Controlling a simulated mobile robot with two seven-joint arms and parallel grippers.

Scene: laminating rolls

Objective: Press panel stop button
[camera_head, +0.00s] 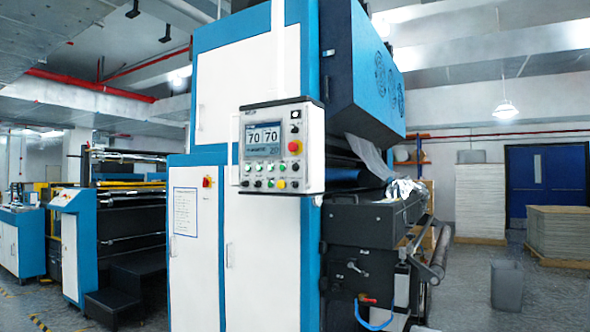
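The control panel (262,172) is a white box mounted on the front of the large blue and white machine. A red mushroom button on a yellow base (294,146) is on the panel's right side. The labels are too small to read, so I cannot tell which is marked stop. Neither of my grippers is in view, and nothing covers the panel.
The machine's white doors (196,248) are below and left of the panel. Dark rollers and a crank unit (365,255) jut out at right. Another machine (115,225) stands at left. A grey bin (506,285) and stacked sheets (560,235) are at right.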

